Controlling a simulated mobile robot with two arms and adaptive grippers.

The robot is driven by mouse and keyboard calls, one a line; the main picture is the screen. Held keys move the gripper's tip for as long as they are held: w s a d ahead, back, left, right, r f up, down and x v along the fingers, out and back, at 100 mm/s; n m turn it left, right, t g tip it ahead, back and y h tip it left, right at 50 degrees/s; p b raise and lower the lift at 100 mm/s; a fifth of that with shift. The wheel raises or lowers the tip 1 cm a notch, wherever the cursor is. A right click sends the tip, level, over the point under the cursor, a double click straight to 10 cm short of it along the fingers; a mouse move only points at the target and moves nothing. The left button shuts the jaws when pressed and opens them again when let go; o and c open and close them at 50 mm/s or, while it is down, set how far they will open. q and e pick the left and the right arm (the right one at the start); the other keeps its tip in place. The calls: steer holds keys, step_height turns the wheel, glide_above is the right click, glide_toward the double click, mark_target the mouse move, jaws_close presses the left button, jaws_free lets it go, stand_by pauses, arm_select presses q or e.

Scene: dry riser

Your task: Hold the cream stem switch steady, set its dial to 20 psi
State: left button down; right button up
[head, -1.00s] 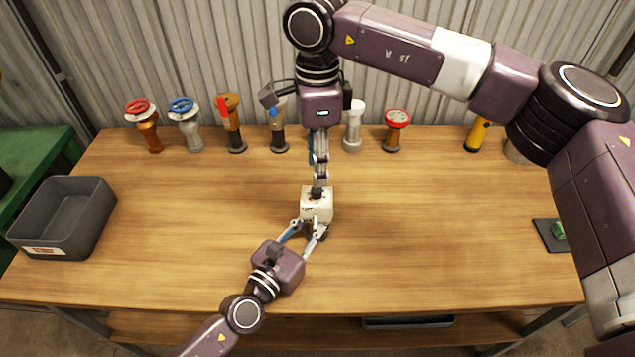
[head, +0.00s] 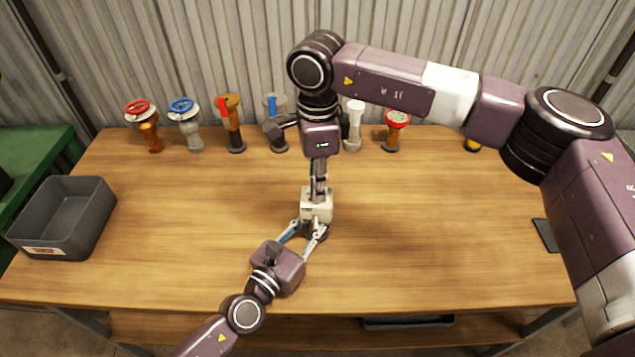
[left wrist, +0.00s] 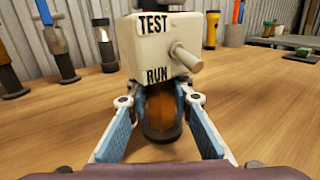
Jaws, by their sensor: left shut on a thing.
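The cream stem switch (head: 316,208) stands upright at the middle of the table. In the left wrist view its cream box (left wrist: 155,45) shows TEST and RUN marks and a peg on the right side, above an orange stem (left wrist: 162,105) in a dark base. My left gripper (head: 313,229) is shut on the stem from the front, one finger on each side. My right gripper (head: 318,188) points straight down at the top of the box. Its fingertips cover the dark dial, so the dial's setting and the finger gap are hidden.
A row of valves stands along the back, including a red-wheeled one (head: 145,122), a blue-wheeled one (head: 185,122) and a red-topped one (head: 396,128). A grey bin (head: 62,217) sits at the left. The table (head: 440,230) is clear on both sides of the switch.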

jaws_close()
steer(key=m, duration=0.4)
steer(key=shift+m, duration=0.3)
steer(key=m, duration=0.4)
steer(key=shift+m, duration=0.3)
steer(key=o, duration=0.8)
jaws_free()
steer(key=shift+o, duration=0.2)
steer(key=shift+r, duration=0.15)
step_height(320, 180, up, 12)
